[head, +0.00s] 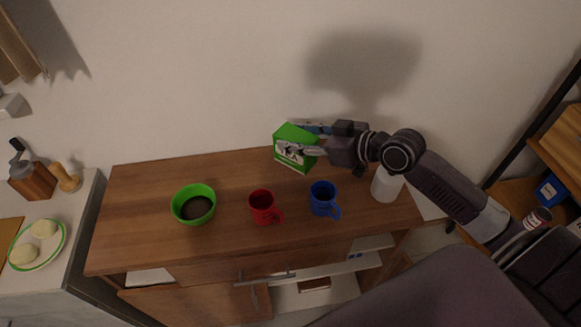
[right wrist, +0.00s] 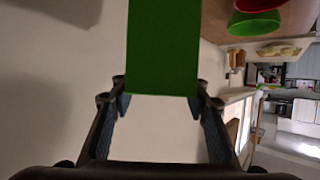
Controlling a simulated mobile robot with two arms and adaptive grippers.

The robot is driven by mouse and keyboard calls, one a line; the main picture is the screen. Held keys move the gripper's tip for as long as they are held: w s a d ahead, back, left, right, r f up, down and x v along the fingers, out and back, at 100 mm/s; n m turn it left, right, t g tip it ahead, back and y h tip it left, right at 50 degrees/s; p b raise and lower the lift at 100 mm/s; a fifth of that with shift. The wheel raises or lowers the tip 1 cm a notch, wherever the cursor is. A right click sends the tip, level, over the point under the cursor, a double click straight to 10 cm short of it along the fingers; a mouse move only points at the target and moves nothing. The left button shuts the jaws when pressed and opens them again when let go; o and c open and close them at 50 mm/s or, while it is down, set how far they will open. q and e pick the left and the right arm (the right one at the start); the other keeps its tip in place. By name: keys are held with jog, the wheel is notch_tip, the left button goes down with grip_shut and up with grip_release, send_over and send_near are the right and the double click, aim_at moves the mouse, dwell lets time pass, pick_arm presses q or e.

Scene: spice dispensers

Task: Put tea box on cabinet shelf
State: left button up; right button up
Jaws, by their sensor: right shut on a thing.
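The tea box is a green box with a pale printed face (head: 295,153), and it also fills the top middle of the right wrist view (right wrist: 163,45). My right gripper (head: 302,140) is shut on the tea box, with one finger on each side. It holds the box at the back of the wooden cabinet (head: 150,195), near the wall; the gap beneath it is hard to judge. The cabinet's open white shelves (head: 340,290) show below its top at the right. My left gripper is not in view.
On the cabinet top stand a green bowl (head: 193,204), a red mug (head: 263,207), a blue mug (head: 323,199) and a white cylinder (head: 386,187). A counter with a plate (head: 37,245) is at left. A wooden rack (head: 562,145) stands at right.

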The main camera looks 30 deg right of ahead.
notch_tip(320, 180, down, 6)
jog(key=shift+r, duration=0.1)
jog(key=shift+f, duration=2.7)
jog(key=shift+f, duration=0.1)
jog(key=o, duration=1.3)
